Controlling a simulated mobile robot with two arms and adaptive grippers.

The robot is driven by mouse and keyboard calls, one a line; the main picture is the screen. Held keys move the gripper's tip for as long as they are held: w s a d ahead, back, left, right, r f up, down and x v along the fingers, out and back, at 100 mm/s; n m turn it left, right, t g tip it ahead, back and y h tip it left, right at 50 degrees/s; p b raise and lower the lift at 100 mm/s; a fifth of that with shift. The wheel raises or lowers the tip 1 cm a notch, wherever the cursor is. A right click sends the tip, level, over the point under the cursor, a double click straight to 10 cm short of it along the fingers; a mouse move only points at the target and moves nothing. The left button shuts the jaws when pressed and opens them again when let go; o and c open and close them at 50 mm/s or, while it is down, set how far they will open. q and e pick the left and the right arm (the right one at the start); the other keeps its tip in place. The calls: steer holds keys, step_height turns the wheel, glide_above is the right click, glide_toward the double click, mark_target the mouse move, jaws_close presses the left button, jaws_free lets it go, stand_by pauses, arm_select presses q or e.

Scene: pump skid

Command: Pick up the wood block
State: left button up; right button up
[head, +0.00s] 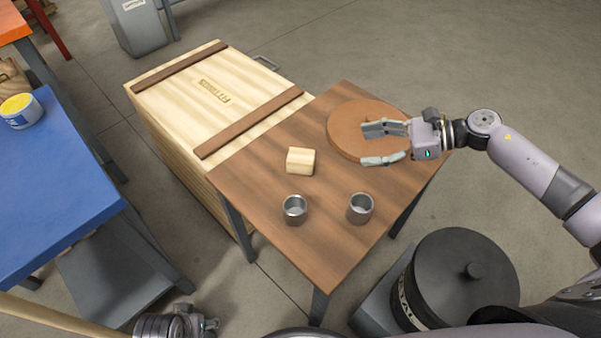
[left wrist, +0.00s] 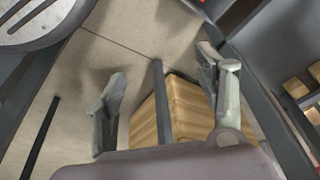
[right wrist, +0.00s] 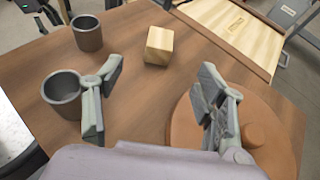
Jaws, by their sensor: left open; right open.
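The wood block (head: 300,161) is a small pale cube on the brown wooden table (head: 270,165), left of the round brown lid. It also shows in the right wrist view (right wrist: 159,45), beyond the fingertips. My right gripper (head: 370,145) is open and empty over the round lid, its fingers pointing left toward the block, with a gap between them. In the right wrist view its two fingers (right wrist: 160,85) are spread apart. My left gripper (left wrist: 165,85) is open and empty, away from the table top; in the head view only part of it shows at the bottom edge.
Two grey metal cups (head: 295,209) (head: 360,207) stand on the table in front of the block. The round brown lid (head: 345,118) lies at the back right. A wooden crate (head: 185,95) adjoins the table's far left side. A black drum (head: 465,280) stands at the right front.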

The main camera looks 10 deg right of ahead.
mark_target(312, 157)
steer(key=shift+a+f+b, duration=0.1)
steer(key=shift+f+b, duration=0.25)
steer(key=shift+f, duration=0.5)
steer(key=shift+w+a+f, duration=0.1)
steer(key=shift+w+a, duration=0.05)
steer(key=shift+a, duration=0.15)
steer(key=x, duration=1.1)
steer(key=shift+w+a+f, duration=0.15)
steer(key=shift+w+a, duration=0.05)
steer(key=shift+a, duration=0.1)
steer(key=x, duration=0.4)
steer(key=shift+w+a+f, duration=0.1)
steer(key=shift+w+a, duration=0.05)
steer(key=shift+w, duration=0.1)
arm_select(q)
step_height(312, 157, up, 2)
steer(key=shift+w+r, duration=0.1)
steer(key=shift+w, duration=0.05)
arm_select(e)
steer(key=shift+a+f, duration=0.1)
steer(key=shift+a, duration=0.05)
steer(key=shift+c, duration=0.2)
arm_select(q)
steer(key=shift+s+f, duration=0.2)
steer(key=shift+s, duration=0.05)
arm_select(e)
steer(key=c, duration=1.2)
